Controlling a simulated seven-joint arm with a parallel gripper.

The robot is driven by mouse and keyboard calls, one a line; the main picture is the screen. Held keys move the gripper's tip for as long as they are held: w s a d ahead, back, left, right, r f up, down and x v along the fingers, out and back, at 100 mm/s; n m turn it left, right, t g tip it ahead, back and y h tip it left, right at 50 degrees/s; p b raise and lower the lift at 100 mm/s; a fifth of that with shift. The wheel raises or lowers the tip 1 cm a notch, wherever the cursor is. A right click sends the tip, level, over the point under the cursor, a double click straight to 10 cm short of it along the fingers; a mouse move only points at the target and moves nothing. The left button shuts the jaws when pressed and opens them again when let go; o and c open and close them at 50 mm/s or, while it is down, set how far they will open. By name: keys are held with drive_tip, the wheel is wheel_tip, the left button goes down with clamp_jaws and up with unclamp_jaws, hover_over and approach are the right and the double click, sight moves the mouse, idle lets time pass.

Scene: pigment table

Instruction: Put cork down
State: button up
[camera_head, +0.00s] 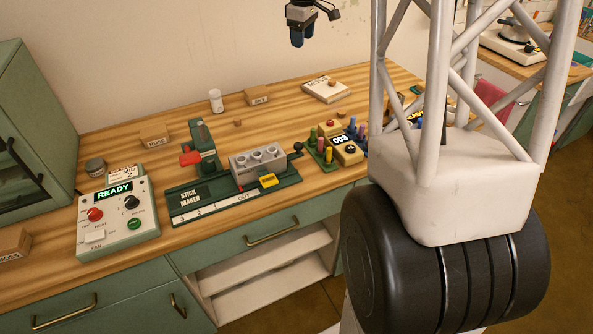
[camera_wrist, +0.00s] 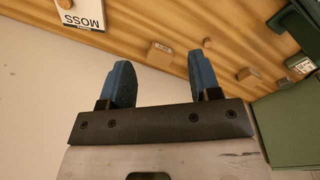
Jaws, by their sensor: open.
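My gripper (camera_head: 298,40) hangs high above the back of the table in the head view. In the wrist view its two blue fingers (camera_wrist: 166,56) stand wide apart with nothing held between them. A small brown piece that looks like a cork (camera_head: 237,123) stands on the bare wood behind the grey mould block, well below and left of my gripper. Another small brown piece (camera_head: 333,84) is at the pale MOSS box (camera_head: 322,92); it also shows at the edge of that box in the wrist view (camera_wrist: 65,4). I cannot tell which is the task's cork.
The stick maker (camera_head: 190,200) and control panel (camera_head: 117,218) reading READY stand along the front. A white cup (camera_head: 215,100) and labelled wooden block (camera_head: 257,94) stand at the back. Coloured sticks (camera_head: 328,150) stand right of centre.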

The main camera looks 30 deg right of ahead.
drive_tip(key=s+a+r+m, duration=0.2)
drive_tip(key=s+a, duration=0.6)
drive_tip(key=s, duration=0.3)
drive_tip(key=s+a+r+m, duration=0.1)
drive_tip(key=s+a+m, duration=0.1)
drive_tip(key=s+a, duration=0.75)
drive_tip(key=s+a+f+m, duration=0.1)
drive_tip(key=s+a+f, duration=0.2)
drive_tip(key=s, duration=0.9)
drive_tip(key=s+a+f+m+t, duration=0.1)
drive_tip(key=s+a+f+m, duration=0.1)
drive_tip(key=s, duration=1)
wheel_tip(320, 180, down, 2)
drive_tip(key=shift+s+a+f+m+t, duration=0.1)
drive_tip(key=shift+s+a+m+t, duration=0.25)
drive_tip(key=shift+a, duration=0.45)
drive_tip(key=shift+o, duration=0.7)
drive_tip(key=shift+w, duration=0.15)
